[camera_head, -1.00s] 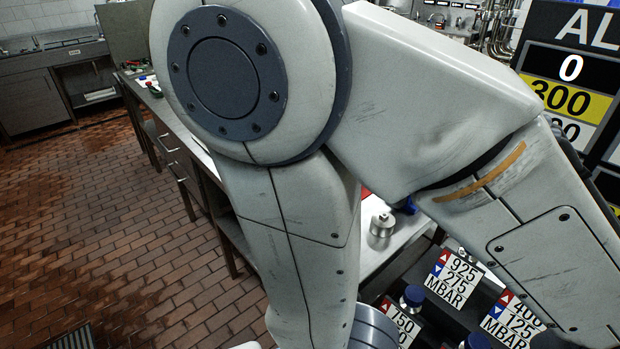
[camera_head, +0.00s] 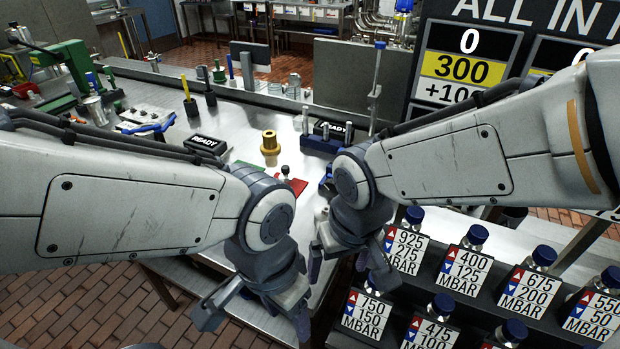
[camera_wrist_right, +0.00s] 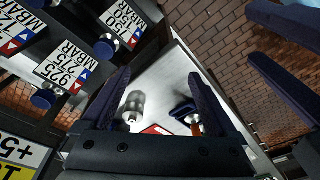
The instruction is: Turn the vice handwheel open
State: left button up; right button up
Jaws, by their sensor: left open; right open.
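My left gripper (camera_head: 255,318) is open and empty over the table's front edge. My right gripper (camera_head: 350,272) is open and empty close to its right, above the table's right front corner. The right wrist view shows its two dark fingers apart (camera_wrist_right: 160,100), with a blue part (camera_wrist_right: 183,110) and a grey cylindrical part (camera_wrist_right: 134,106) below on the table. In the head view, a blue part (camera_head: 326,180) is partly hidden behind my right wrist. A blue frame-like tool (camera_head: 150,128) lies at the table's left. I cannot tell which part is the vice or its handwheel.
The metal table (camera_head: 225,170) carries a brass part (camera_head: 269,143), a READY block (camera_head: 206,145), a red pad (camera_head: 297,187) and a green machine (camera_head: 60,72). A rack of blue-capped valves with MBAR labels (camera_head: 463,270) stands close at right. A display board (camera_head: 465,65) stands behind.

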jog(key=w+m+t+p, duration=0.45)
jog(key=w+m, duration=0.45)
jog(key=w, duration=1.6)
pick_arm(q)
notch_tip(320, 180, up, 7)
jog(key=p, duration=0.1)
pick_arm(e)
jog(key=shift+g, duration=0.35)
jog(key=x, duration=1)
jog(key=shift+w, duration=0.1)
pick_arm(q)
jog(key=shift+r, duration=0.1)
pick_arm(e)
jog(key=shift+c, duration=0.3)
